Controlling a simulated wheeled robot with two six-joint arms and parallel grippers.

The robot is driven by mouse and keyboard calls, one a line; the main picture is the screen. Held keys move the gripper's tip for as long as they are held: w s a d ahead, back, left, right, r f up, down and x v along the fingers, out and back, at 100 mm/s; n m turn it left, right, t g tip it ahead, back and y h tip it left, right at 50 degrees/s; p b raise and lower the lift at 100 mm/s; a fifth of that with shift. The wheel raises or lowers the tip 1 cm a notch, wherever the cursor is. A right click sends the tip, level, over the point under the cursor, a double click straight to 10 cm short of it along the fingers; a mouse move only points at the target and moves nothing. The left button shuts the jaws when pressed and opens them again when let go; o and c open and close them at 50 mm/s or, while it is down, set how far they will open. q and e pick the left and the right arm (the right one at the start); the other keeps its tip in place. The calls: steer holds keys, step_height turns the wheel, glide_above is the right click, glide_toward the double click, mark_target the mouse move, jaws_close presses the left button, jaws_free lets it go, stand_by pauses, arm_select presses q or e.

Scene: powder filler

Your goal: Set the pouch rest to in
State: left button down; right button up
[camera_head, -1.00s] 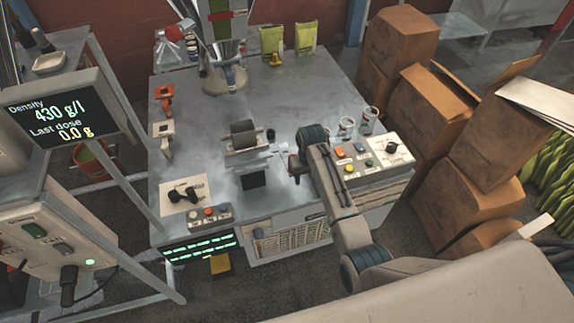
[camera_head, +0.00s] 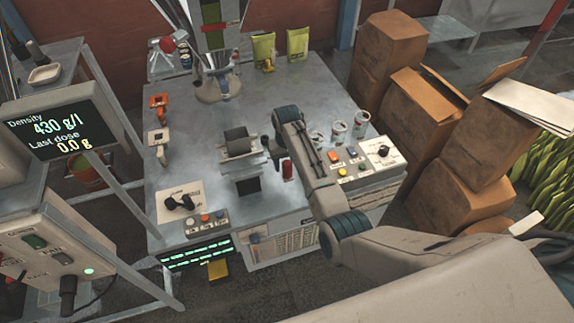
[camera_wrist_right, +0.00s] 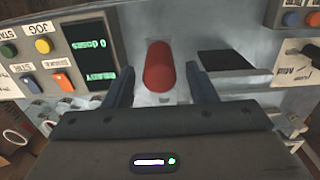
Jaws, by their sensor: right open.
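No label shows which part is the pouch rest. My right gripper (camera_head: 274,147) is low over the table by the red handle. In the right wrist view, the red handle (camera_wrist_right: 158,66) lies between the two spread dark fingers of my right gripper (camera_wrist_right: 158,72), with gaps on both sides. Whether the fingertips reach down beside it is unclear. My left gripper is not in view.
A control panel (camera_head: 360,160) with coloured buttons and a dial is right of my right arm. The dark opening (camera_head: 247,186) is close to the handle. Cardboard boxes (camera_head: 465,145) crowd the right side. Orange and white clamps (camera_head: 158,105) stand at the table's left.

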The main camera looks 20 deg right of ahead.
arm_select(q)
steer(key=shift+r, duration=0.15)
arm_select(e)
steer(key=shift+f, duration=1.3)
